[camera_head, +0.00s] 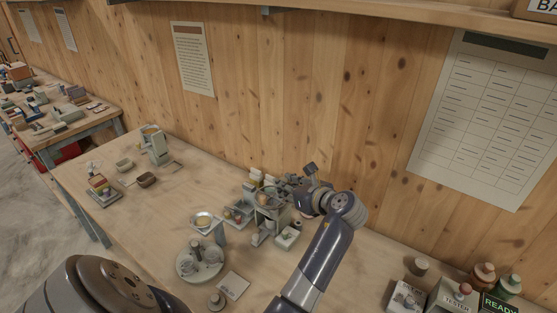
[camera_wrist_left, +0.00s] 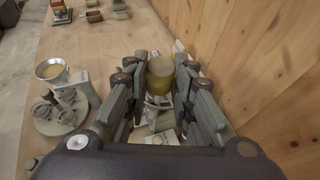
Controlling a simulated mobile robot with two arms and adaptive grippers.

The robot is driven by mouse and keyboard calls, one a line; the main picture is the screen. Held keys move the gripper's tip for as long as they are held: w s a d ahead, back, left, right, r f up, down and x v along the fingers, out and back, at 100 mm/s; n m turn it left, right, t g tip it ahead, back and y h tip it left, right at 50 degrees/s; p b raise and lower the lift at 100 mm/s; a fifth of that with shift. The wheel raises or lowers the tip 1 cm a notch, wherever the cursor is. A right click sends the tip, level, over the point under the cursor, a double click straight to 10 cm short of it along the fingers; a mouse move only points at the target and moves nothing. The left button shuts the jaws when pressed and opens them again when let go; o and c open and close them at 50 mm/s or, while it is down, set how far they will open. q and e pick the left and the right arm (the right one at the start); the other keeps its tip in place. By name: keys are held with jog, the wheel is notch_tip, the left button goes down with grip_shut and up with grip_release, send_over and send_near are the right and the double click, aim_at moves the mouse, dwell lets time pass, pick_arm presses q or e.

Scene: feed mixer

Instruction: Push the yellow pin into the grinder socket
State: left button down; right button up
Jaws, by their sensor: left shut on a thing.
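My left gripper (camera_head: 278,187) reaches in over the grey grinder assembly (camera_head: 262,215) near the wall. In the left wrist view its two fingers (camera_wrist_left: 160,82) are closed on the sides of a yellow cylinder, the yellow pin (camera_wrist_left: 160,76), which looks upright. Pale grinder parts show below and between the fingers in that view. The socket is hidden by the gripper and the pin, so I cannot tell whether the pin touches it or sits in it. My right gripper is not in view.
A round grey tray (camera_head: 186,270) with small fittings and a cup on a stand (camera_head: 203,221) are left of the grinder. A card (camera_head: 233,285) lies in front. Boxes and bottles (camera_head: 457,294) stand at right. The wooden wall (camera_head: 290,110) is close behind. The table's left middle is mostly clear.

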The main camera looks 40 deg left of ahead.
pick_arm(q)
jog(key=shift+n+g, duration=0.3)
jog(key=a, duration=0.1)
jog(key=a+p, duration=0.1)
jog(key=a, duration=0.2)
jog(key=shift+w+f, duration=0.15)
jog(key=shift+w, duration=0.1)
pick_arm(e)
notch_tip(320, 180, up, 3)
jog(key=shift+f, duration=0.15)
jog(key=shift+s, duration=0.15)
pick_arm(q)
notch_tip(320, 180, down, 6)
jog(key=shift+r+b, duration=0.1)
jog(key=shift+b, duration=0.75)
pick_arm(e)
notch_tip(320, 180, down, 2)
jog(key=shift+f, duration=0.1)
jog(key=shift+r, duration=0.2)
pick_arm(q)
jog(key=shift+p, duration=0.6)
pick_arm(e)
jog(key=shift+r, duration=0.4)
